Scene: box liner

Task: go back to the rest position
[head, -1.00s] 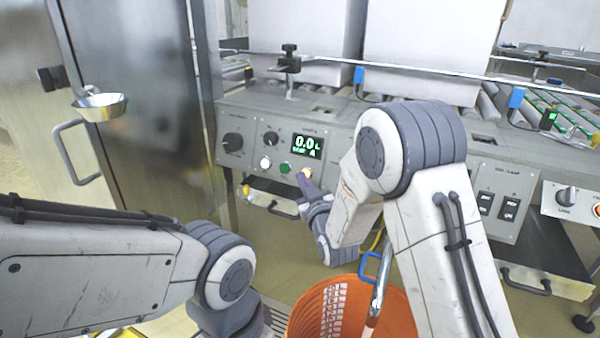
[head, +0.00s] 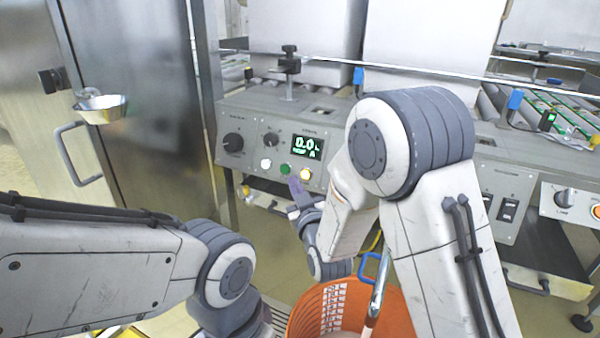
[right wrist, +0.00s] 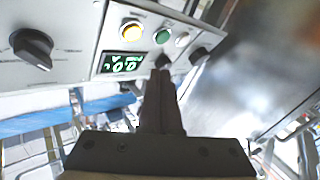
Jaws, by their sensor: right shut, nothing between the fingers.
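My right gripper (head: 294,185) is shut and empty, its tip in front of the control panel (head: 228,165), just below the green button (head: 285,168) and left of the yellow button (head: 305,174) in the head view. In the right wrist view the shut fingers (right wrist: 162,75) point at the panel, which shows upside down there with the yellow button (right wrist: 131,30) and green button (right wrist: 163,36). I cannot tell whether the tip touches the panel. My left arm comes in from the left, but its gripper is out of view.
An orange basket (head: 340,305) with a metal-handled tool (head: 378,290) stands on the floor below my right arm. A steel cabinet (head: 145,110) with a handle and small bowl (head: 100,108) is at left. Two large white boxes (head: 430,35) stand on the conveyor behind the panel.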

